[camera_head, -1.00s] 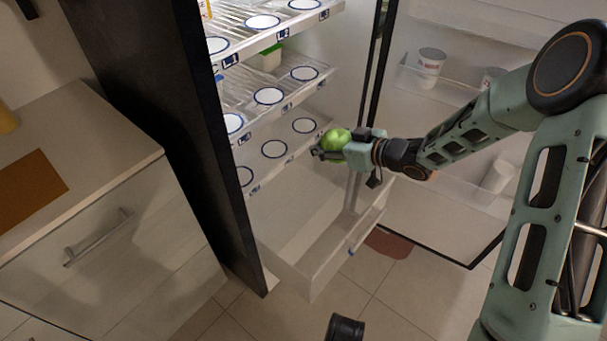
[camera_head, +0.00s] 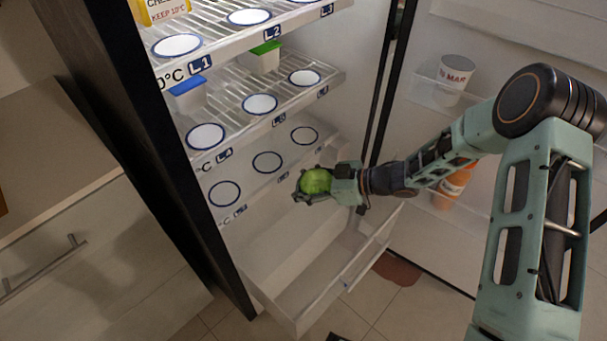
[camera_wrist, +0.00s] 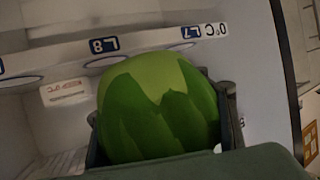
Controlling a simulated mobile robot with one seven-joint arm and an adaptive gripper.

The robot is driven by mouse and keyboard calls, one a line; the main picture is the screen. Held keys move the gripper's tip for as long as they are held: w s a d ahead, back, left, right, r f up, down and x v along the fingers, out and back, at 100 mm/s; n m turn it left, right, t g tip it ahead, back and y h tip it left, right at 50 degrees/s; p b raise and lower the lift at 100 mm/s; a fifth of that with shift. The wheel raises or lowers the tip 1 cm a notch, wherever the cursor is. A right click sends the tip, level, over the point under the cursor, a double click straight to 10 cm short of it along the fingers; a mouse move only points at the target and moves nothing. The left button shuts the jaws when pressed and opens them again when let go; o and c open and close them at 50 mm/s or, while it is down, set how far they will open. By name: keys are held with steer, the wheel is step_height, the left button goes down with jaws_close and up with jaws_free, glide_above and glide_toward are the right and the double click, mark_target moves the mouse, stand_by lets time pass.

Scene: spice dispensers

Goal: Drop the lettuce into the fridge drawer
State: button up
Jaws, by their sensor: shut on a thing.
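The lettuce (camera_head: 315,181) is a round green ball held in my gripper (camera_head: 318,184), which is shut on it. In the wrist view the lettuce (camera_wrist: 158,110) fills the middle, with a finger on each side. The fridge drawer (camera_head: 345,284) is a pale open bin pulled out at the bottom of the fridge; the part of it in view looks empty. My gripper and the lettuce are higher than the drawer, in front of the lower shelf.
Fridge shelves with ringed spots and labels stand behind and left of my gripper. A green-lidded container (camera_head: 265,57) and a blue-lidded container (camera_head: 188,94) sit on a shelf. The open fridge door on the right holds a white cup (camera_head: 455,72) and an orange bottle (camera_head: 452,186).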

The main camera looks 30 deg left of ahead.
steer(key=shift+f+b, duration=2.45)
steer(key=shift+f, duration=0.5)
steer(key=o, duration=2)
steer(key=shift+c, duration=0.2)
steer(key=v, duration=1.2)
steer(key=shift+r, duration=0.15)
steer(key=shift+w, duration=0.1)
